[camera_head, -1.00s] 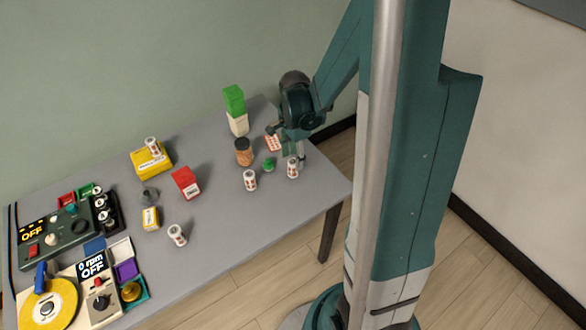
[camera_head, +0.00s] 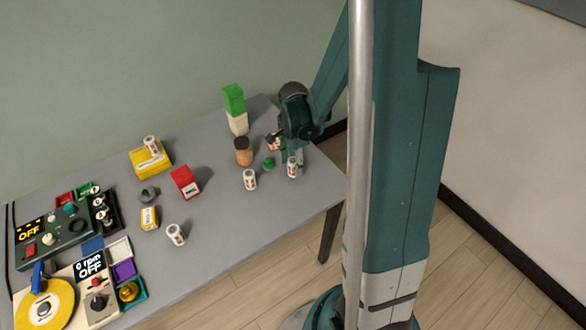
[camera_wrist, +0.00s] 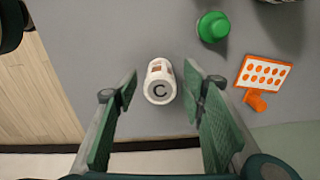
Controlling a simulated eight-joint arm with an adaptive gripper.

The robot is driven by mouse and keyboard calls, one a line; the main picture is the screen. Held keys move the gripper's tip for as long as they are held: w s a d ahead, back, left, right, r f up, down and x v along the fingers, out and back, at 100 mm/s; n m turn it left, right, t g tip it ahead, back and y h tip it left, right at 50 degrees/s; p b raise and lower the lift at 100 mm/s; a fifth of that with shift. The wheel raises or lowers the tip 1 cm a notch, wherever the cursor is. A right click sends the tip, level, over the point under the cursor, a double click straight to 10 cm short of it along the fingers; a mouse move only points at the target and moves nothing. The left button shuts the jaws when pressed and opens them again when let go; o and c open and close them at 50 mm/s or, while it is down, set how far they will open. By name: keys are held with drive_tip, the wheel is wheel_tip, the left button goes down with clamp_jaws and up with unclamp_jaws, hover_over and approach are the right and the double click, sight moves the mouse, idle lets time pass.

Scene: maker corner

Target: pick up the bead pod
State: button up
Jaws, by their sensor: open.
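A small white cylindrical pod (camera_wrist: 160,82) with brown-red print and a letter C on its grey end stands near the table's right end; it is likely the bead pod. In the wrist view my gripper (camera_wrist: 161,72) is open, with one green finger on either side of the pod and a visible gap on both sides. In the head view my gripper (camera_head: 291,157) points down at the same pod (camera_head: 292,170). Similar white pods stand to its left (camera_head: 250,180), near the front edge (camera_head: 176,234), and on a yellow box (camera_head: 152,145).
A green knob-like piece (camera_wrist: 212,27) and an orange-and-white dotted card (camera_wrist: 263,73) lie close by. A dark-lidded jar (camera_head: 243,152), a green-and-white stack (camera_head: 236,110) and a red box (camera_head: 185,182) stand further left. The table's edge is near the pod.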

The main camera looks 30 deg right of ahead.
drive_tip(key=shift+f, duration=1.15)
drive_tip(key=shift+c, duration=0.6)
drive_tip(key=c, duration=0.9)
